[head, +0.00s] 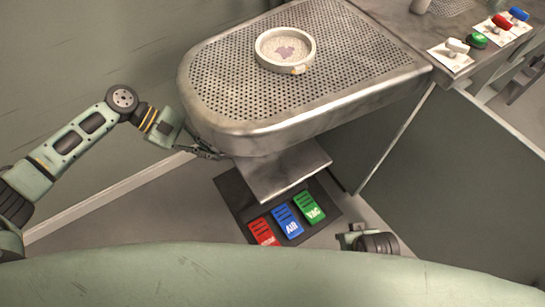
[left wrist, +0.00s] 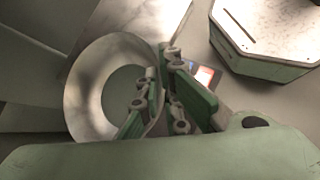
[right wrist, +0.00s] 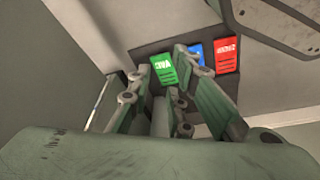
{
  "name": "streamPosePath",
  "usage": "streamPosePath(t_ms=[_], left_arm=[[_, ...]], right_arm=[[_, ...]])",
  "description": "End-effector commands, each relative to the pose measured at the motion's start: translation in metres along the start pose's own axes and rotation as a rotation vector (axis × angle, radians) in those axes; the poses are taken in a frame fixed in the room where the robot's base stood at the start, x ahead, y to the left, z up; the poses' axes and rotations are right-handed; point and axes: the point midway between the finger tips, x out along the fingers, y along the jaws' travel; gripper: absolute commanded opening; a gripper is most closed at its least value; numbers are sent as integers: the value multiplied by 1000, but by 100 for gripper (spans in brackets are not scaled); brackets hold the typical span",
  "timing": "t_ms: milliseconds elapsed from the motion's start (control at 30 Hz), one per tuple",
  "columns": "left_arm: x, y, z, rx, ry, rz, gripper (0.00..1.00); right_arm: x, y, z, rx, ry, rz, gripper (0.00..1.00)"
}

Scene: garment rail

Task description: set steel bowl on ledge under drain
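The steel bowl (left wrist: 85,85) shows in the left wrist view as a wide, shiny ring with a grey centre. My left gripper (left wrist: 161,62) has its fingers closed on the bowl's right rim. In the head view my left gripper (head: 217,155) is at the left edge of the perforated steel drain table (head: 225,80), below its top; the table hides the bowl there. The flat steel ledge (head: 283,172) juts out under the table, and looks bare where it shows. My right gripper (right wrist: 158,62) is open and empty; only part of it (head: 352,238) shows in the head view.
A white round dish (head: 262,58) with a purple patch stands on the table. Red (head: 264,232), blue (head: 287,222) and green (head: 309,207) pedals lie on a dark floor mat below the ledge. Coloured valve handles (head: 478,40) are at upper right. A panel stands right of the ledge.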

Motion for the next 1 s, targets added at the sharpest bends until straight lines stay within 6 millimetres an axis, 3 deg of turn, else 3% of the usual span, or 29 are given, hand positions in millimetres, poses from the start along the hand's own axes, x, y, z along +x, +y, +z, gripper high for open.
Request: streamPosePath(t_ms=[100,300,567,767,1000], left_arm=[[26,9,23,8,-5,0,0],[61,19,51,5,-3,0,0],[79,25,65,3,-2,1,0],[108,34,89,5,-4,1,0],[118,30,78,1,0,2,0]], right_arm=[[-1,0,-1,0,1,0,19],[-5,0,-3,1,5,1,19],[-7,0,-4,1,6,1,19],[-9,0,-4,1,0,1,19],[-33,2,-11,3,17,4,19]])
